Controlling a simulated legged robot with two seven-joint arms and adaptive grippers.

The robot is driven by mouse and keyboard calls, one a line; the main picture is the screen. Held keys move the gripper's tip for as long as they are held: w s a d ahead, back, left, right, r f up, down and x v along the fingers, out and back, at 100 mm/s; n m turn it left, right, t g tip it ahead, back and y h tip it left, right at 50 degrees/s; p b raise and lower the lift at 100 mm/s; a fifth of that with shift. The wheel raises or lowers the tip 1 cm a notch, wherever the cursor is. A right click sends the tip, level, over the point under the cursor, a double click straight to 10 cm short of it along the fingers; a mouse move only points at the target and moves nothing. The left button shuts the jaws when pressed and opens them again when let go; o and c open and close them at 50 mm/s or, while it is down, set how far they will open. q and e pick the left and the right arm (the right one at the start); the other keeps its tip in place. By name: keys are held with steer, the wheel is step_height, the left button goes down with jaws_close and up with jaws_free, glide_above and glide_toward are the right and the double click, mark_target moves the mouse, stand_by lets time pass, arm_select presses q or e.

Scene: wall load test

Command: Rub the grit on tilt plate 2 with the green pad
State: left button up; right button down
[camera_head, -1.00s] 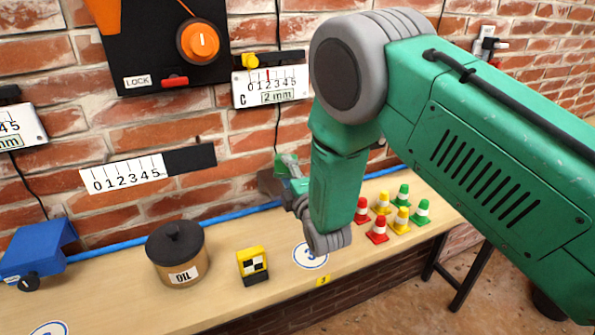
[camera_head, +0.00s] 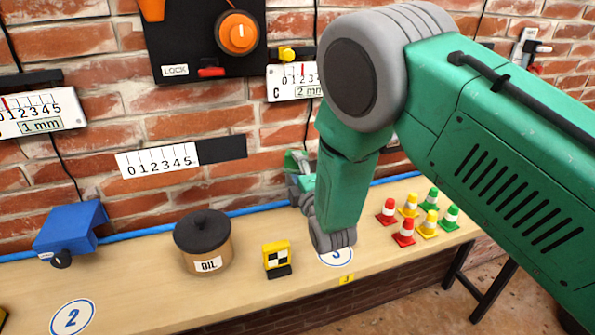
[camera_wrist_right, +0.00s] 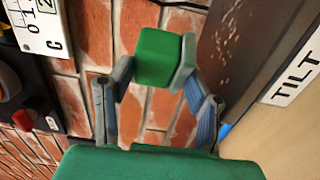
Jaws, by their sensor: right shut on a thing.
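My right gripper (camera_wrist_right: 154,72) is shut on the green pad (camera_wrist_right: 158,57), a small block held between its two fingertips in the right wrist view. A dark tilt plate (camera_wrist_right: 215,90) with pale grit (camera_wrist_right: 228,30) on its face stands to the right of the pad there. A white label reading TILT (camera_wrist_right: 298,75) sits beside it; its number is not clear to me. A gap shows between pad and plate in the picture. In the head view my right gripper (camera_head: 299,172) is mostly hidden behind my green forearm. My left gripper is not in view.
The bench (camera_head: 130,290) holds an oil pot (camera_head: 203,250), a yellow block with a checked marker (camera_head: 277,258), several small cones (camera_head: 405,230) and a blue device (camera_head: 70,230). A black panel with an orange knob (camera_head: 237,33) and scales hang on the brick wall.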

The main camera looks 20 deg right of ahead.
steer(key=shift+d+f, duration=0.1)
steer(key=shift+d, duration=0.4)
steer(key=d, duration=0.3)
steer(key=shift+d, duration=0.75)
steer(key=shift+w+d+r+b, duration=0.1)
steer(key=shift+d+r+b, duration=0.1)
steer(key=shift+d, duration=0.3)
steer(key=shift+w+d+r+b, duration=0.1)
steer(key=shift+d+b, duration=0.05)
steer(key=shift+d, duration=0.3)
steer(key=shift+d+r, duration=0.15)
steer(key=shift+d, duration=0.35)
steer(key=shift+s+a, duration=0.1)
steer(key=shift+a, duration=0.35)
steer(key=shift+a+r, duration=0.15)
steer(key=shift+a, duration=1.75)
steer(key=shift+s+a, duration=0.1)
steer(key=shift+a, duration=1.05)
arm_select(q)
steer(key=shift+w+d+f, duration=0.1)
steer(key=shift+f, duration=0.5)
arm_select(e)
steer(key=shift+a, duration=0.7)
